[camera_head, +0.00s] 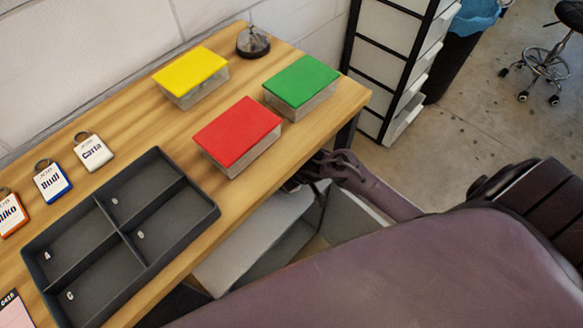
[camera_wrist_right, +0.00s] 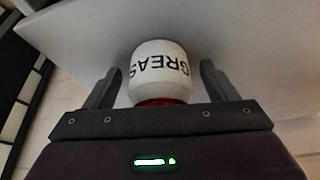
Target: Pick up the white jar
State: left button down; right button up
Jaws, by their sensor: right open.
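The white jar (camera_wrist_right: 159,84) shows in the right wrist view, with black "GREAS" lettering upside down in the picture and a red end nearest my gripper's palm. My right gripper (camera_wrist_right: 162,67) is open, with one finger on each side of the jar and a visible gap on both sides. In the head view, the right gripper's dark end (camera_head: 303,178) is by the bench's front edge, partly hidden. I cannot make out the jar in the head view. My left gripper is not in view.
On the wooden bench (camera_head: 232,215) are yellow (camera_head: 191,72), red (camera_head: 238,133) and green (camera_head: 301,81) lidded boxes, a dark divided tray (camera_head: 190,211) and name tags (camera_head: 91,152). A pale surface (camera_head: 245,245) lies below the bench edge. A drawer rack (camera_head: 385,60) stands behind.

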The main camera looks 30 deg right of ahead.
jog(key=c, duration=1.1)
jog(key=shift+c, duration=0.3)
jog(key=shift+r, duration=0.15)
